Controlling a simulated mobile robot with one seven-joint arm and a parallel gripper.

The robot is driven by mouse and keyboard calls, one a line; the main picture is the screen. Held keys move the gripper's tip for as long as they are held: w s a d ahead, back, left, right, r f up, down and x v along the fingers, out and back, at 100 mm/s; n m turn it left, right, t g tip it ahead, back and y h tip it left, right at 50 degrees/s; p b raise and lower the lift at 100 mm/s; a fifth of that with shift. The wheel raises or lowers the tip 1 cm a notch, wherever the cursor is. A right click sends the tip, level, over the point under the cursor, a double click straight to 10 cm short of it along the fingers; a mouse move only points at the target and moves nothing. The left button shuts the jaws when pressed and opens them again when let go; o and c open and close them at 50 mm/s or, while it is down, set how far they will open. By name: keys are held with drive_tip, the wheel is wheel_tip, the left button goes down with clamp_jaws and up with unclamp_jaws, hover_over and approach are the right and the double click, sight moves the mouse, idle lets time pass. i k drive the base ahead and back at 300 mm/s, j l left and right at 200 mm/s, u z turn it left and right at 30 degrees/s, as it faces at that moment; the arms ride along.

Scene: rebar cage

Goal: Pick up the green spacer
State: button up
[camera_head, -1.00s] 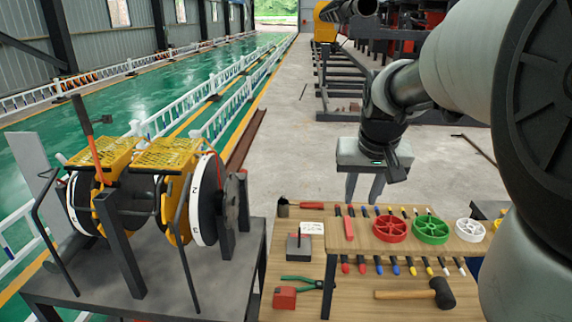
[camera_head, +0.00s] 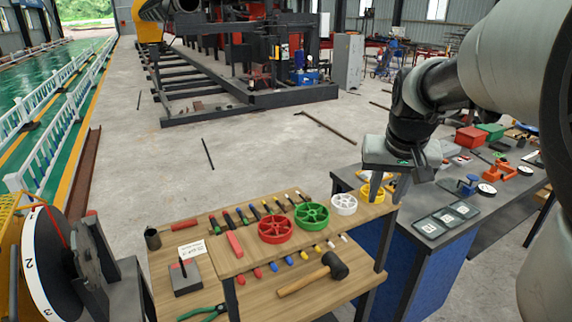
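The green spacer (camera_head: 312,217) is a spoked wheel lying flat on the upper wooden shelf. It lies between a red spacer (camera_head: 275,229) on its left and a white spacer (camera_head: 344,204) on its right. My gripper (camera_head: 376,194) is in the air to the right of the green spacer, in front of or over the shelf's right end in the picture. Its fingers point down and look apart, with nothing seen between them. Part of a yellow item (camera_head: 392,190) shows behind the fingers.
Screwdrivers (camera_head: 268,207) line the shelf's back edge. A mallet (camera_head: 312,274) and pliers (camera_head: 205,313) lie on the lower shelf. A dark table (camera_head: 480,215) with trays and tools stands at right. A reel machine (camera_head: 60,260) is at left. Open floor lies behind the shelf.

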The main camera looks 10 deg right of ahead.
sight(311, 216)
drive_tip(key=i+l+z, duration=0.1)
drive_tip(key=l, duration=0.3)
drive_tip(key=i+l, duration=0.35)
drive_tip(key=i+l+z, duration=0.15)
drive_tip(key=l, duration=0.25)
drive_tip(key=i, duration=0.05)
